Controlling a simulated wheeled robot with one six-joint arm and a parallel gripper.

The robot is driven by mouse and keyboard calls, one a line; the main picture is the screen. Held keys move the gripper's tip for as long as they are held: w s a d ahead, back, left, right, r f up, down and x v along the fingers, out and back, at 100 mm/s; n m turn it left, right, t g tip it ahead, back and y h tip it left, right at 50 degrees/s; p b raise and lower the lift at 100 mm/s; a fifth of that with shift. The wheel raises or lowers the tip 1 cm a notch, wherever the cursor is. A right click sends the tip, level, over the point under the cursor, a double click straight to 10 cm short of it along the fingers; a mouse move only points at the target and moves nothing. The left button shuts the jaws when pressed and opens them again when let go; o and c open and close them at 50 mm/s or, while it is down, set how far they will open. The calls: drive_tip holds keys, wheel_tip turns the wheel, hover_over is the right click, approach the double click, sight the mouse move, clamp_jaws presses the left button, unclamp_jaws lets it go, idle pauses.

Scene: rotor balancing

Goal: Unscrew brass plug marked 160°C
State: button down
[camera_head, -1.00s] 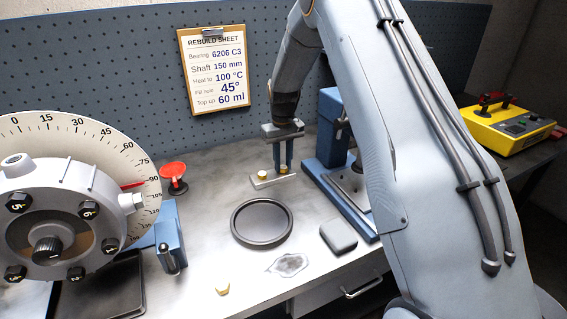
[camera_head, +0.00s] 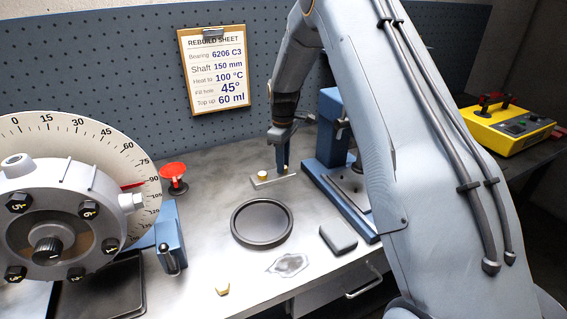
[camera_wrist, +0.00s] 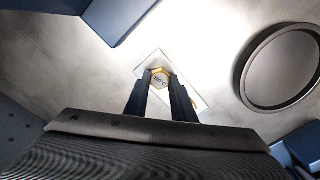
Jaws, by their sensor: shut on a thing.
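The brass plug (camera_wrist: 160,78) sits between my gripper's fingertips in the wrist view. It has a hexagonal rim and a pale top with small lettering that seems to read 160°C. It stands on a small light metal strip (camera_wrist: 150,60), which also shows in the head view (camera_head: 268,182). My gripper (camera_wrist: 161,88) is shut on this plug. In the head view my gripper (camera_head: 283,168) is at the right end of the strip, pointing down, and mostly hides the plug. Another brass plug (camera_head: 262,175) stands at the strip's left end.
A round dark tray (camera_head: 262,239) lies in front of the strip. A blue press (camera_head: 325,165) stands close on the right. A red funnel (camera_head: 173,172) and a white dial housing (camera_head: 50,225) are on the left. A loose brass piece (camera_head: 222,291) lies near the front.

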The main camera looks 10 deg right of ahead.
drive_tip(key=n, duration=0.9)
drive_tip(key=shift+n, duration=1.1)
drive_tip(key=n, duration=0.7)
drive_tip(key=shift+r, duration=0.1)
drive_tip(key=shift+r+p, duration=0.55)
drive_tip(key=shift+r, duration=0.55)
drive_tip(key=shift+r+p, duration=1)
drive_tip(key=shift+r, duration=1.4)
